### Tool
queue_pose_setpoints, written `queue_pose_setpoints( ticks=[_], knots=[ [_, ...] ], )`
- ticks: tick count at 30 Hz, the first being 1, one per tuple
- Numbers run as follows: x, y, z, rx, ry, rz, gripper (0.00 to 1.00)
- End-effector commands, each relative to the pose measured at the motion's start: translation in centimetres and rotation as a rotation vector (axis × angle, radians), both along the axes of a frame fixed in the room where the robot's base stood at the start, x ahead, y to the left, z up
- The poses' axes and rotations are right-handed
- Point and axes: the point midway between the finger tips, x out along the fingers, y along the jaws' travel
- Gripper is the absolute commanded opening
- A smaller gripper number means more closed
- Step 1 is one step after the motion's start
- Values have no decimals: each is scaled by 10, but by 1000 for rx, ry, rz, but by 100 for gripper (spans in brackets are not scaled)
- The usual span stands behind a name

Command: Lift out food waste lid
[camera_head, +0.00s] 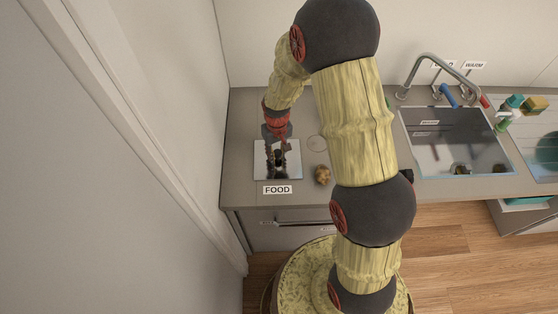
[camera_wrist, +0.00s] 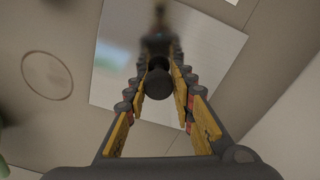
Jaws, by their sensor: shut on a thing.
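The food waste lid (camera_head: 291,172) is a shiny square metal plate in the counter, behind the label FOOD. It also shows in the wrist view (camera_wrist: 205,55), lying at an angle under the gripper. A dark round knob (camera_wrist: 159,82) shows between the fingers. My gripper (camera_head: 279,153) is above the middle of the lid, pointing down, its fingers closed on the knob. In the wrist view the gripper (camera_wrist: 159,84) has its yellow-padded fingers on both sides of the knob. I cannot tell whether the lid sits flush or slightly raised.
A brown lump (camera_head: 322,175) lies on the counter just right of the lid. A round outline (camera_head: 317,143) marks the counter behind it. A sink (camera_head: 455,140) with a tap (camera_head: 432,61) is further right. A white wall (camera_head: 165,60) stands close on the left.

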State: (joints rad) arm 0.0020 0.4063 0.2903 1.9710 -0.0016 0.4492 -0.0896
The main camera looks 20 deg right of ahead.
Motion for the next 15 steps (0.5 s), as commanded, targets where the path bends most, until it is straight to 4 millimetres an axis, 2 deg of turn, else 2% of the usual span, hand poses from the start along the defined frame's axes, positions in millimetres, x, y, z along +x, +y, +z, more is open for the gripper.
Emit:
queue_pose_setpoints(
  ticks=[1, 15],
  knots=[
    [-17, 1, -18, 0, 37, 5, 0],
    [-18, 2, -9, 0, 42, 5, 0]
  ],
)
